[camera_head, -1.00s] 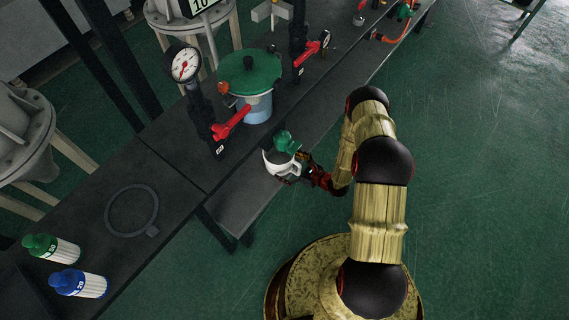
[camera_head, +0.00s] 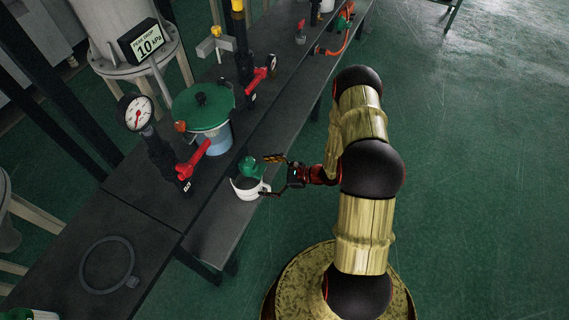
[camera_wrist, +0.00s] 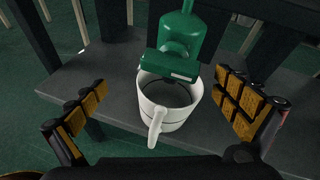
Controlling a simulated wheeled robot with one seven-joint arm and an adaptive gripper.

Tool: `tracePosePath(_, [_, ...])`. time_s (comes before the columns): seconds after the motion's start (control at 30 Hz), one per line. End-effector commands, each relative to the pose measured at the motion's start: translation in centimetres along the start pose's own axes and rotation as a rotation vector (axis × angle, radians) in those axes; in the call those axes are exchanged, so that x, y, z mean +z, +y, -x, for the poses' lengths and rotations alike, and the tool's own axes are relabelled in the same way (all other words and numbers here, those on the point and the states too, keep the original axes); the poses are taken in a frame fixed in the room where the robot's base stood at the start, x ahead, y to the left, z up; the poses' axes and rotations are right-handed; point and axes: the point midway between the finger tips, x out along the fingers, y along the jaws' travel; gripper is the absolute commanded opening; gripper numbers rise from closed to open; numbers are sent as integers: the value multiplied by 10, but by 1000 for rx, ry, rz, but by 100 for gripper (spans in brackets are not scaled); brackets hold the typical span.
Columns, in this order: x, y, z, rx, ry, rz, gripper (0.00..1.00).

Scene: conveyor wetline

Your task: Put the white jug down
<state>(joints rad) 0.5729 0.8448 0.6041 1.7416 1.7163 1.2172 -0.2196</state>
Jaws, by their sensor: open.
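The white jug (camera_head: 243,189) stands upright on the lower dark shelf (camera_head: 214,232) in front of the bench. In the wrist view the jug (camera_wrist: 178,117) has its handle turned toward me, and a green bottle-like piece with a nozzle (camera_wrist: 180,48) is right behind or over its mouth; I cannot tell whether it touches the rim. My gripper (camera_head: 268,176) is open, at the jug's right side. In the wrist view the gripper's yellow-padded fingers (camera_wrist: 166,112) are spread wide on both sides of the jug, clear of it.
A clear vessel with a green lid (camera_head: 204,106) stands on the bench behind the jug. Red-handled valves (camera_head: 193,160), a pressure gauge (camera_head: 137,113) and a display reading 10 (camera_head: 147,42) are nearby. A dark ring (camera_head: 108,264) lies on the bench at left. The lower shelf has bare room around the jug.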

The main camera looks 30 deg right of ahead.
Motion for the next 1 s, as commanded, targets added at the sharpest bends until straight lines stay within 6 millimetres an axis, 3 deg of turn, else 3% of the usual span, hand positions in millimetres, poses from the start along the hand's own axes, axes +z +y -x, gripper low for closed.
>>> tracePosePath(0.03, [27, -3, 1, 44, -6, 59, 100])
tracePosePath(0.27, [128, 8, 11, 252, -12, 320, 100])
tracePosePath(0.5, [228, 43, 42, 488, 31, 655, 100])
tracePosePath(0.7, [290, 78, 81, 655, 104, 945, 100])
tracePosePath(1.0, [351, 120, 152, 839, 277, 1394, 100])
